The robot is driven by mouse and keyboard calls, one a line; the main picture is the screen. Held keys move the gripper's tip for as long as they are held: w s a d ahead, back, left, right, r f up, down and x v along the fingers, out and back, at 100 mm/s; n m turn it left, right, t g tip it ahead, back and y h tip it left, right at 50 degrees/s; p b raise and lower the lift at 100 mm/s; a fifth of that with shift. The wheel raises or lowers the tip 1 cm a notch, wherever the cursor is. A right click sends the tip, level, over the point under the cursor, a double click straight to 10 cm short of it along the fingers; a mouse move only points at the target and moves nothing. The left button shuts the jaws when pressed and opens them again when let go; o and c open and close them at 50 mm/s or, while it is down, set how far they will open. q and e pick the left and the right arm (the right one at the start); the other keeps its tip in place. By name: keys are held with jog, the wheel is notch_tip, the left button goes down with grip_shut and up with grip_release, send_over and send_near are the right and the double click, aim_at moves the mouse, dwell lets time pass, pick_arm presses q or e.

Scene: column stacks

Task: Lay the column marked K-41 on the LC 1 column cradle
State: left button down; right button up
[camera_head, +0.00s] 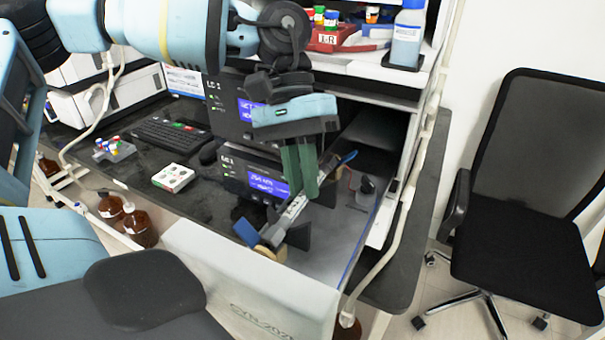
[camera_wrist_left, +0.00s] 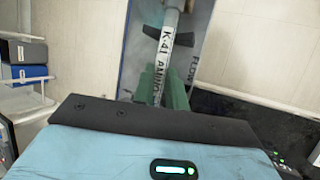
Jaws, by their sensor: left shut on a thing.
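The column (camera_head: 291,212) is a pale rod with a printed label, and a blue piece and a tan piece show at its near end. In the left wrist view the column (camera_wrist_left: 166,48) carries the marking K-41. My left gripper (camera_head: 299,184) has its green fingers shut on the column, which they partly hide. The cradle's dark supports (camera_head: 298,237) show beside and under the column, and one dark arm (camera_wrist_left: 184,39) shows in the left wrist view. I cannot tell whether the column touches them. My right gripper is not in view.
The LC 1 unit (camera_head: 232,178) with a lit screen stands just left of the column. A grey tray surface (camera_head: 336,236) lies under and right of it. A white panel (camera_head: 245,285) stands in front. A keyboard (camera_head: 170,135) and a chair (camera_head: 515,190) are farther off.

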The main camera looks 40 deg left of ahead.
pick_arm(q)
jog(key=c, duration=1.4)
grip_release()
jog(key=shift+o, duration=0.3)
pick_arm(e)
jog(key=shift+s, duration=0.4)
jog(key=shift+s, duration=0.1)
pick_arm(q)
jog(key=shift+w+a+r, duration=0.15)
jog(key=shift+w+r, duration=0.05)
jog(key=shift+r, duration=0.15)
jog(key=v, duration=0.7)
jog(key=shift+b, duration=0.35)
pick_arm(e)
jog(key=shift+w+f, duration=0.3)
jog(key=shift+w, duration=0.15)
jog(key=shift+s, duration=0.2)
